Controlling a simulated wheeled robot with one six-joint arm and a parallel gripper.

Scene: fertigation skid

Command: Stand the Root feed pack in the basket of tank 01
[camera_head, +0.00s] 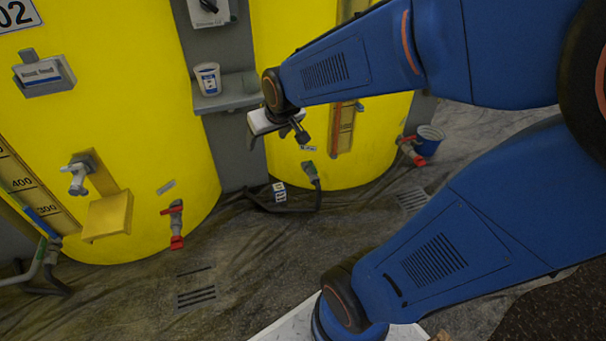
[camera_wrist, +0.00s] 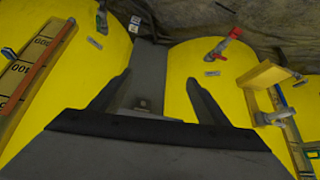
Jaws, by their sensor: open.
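A small pack with a white label (camera_head: 42,75) sits in a grey basket (camera_head: 48,90) on the yellow tank marked 02 (camera_head: 110,120) at the left of the head view. Its lettering is too small to read surely. The other yellow tank (camera_head: 265,60), right of the grey column, shows no number; my arm covers much of it, and I see no basket there. My gripper (camera_head: 277,141) is in front of this second tank, well right of the pack. In the wrist view my gripper (camera_wrist: 158,78) has its dark fingers wide apart with nothing between them.
A white cup (camera_head: 207,78) stands on a grey shelf (camera_head: 228,95) on the column between the tanks. Taps, a yellow box (camera_head: 107,215) and red-handled valves (camera_head: 176,225) stick out from the tanks. A hose (camera_head: 300,208) lies on the floor. A blue bucket (camera_head: 429,140) stands at the right.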

